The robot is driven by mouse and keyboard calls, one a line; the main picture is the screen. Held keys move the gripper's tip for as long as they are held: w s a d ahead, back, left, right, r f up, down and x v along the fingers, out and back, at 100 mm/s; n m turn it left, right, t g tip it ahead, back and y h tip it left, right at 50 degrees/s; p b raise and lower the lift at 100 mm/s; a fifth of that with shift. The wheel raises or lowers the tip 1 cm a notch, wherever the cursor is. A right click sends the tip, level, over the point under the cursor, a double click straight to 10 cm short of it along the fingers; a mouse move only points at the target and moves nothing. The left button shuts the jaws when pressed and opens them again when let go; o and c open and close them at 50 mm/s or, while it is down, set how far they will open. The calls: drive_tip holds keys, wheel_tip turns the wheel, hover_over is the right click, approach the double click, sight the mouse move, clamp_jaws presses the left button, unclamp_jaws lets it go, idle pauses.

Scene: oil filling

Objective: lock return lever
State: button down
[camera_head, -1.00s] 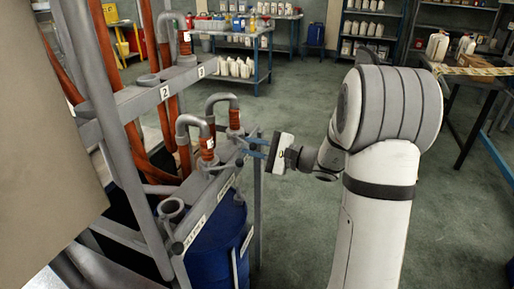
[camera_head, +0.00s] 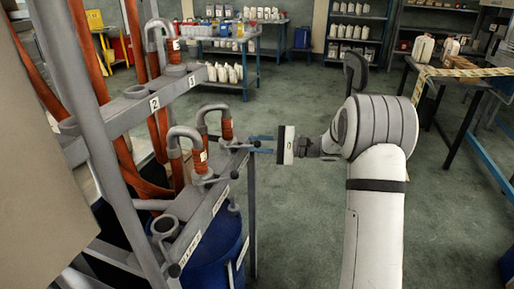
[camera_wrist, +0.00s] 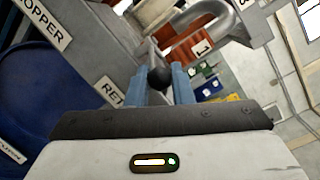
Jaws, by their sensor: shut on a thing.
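My gripper (camera_head: 262,145) has two blue fingers and reaches left to the far end of the grey rack. It is shut on the return lever, whose black ball knob (camera_wrist: 159,77) sits between the fingertips in the wrist view. The lever's thin metal rod runs up and away from the knob there. A partly covered white label starting "RET" (camera_wrist: 111,92) is left of the fingers. In the head view the knob is too small to tell apart clearly from the fingertips.
The grey rack (camera_head: 208,215) carries curved pipes with orange hoses (camera_head: 227,129), and other levers with black knobs. A blue drum (camera_head: 215,250) stands below it. Open green floor lies around my arm. A table with jugs (camera_head: 424,48) is at the back right.

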drive_tip(key=shift+w+a+r, duration=0.15)
drive_tip(key=shift+w, duration=0.35)
drive_tip(key=shift+w+a+r, duration=0.1)
drive_tip(key=shift+w+r, duration=0.05)
drive_tip(key=shift+w, duration=0.3)
drive_tip(key=shift+r, duration=0.1)
drive_tip(key=c, duration=1.3)
unclamp_jaws()
drive_tip(key=shift+w+a, duration=0.1)
drive_tip(key=shift+f, duration=0.2)
drive_tip(key=s+d, duration=0.1)
drive_tip(key=d, duration=0.6)
drive_tip(key=shift+s+d+p, duration=0.25)
drive_tip(key=shift+d+p, duration=0.05)
drive_tip(key=shift+d, duration=0.1)
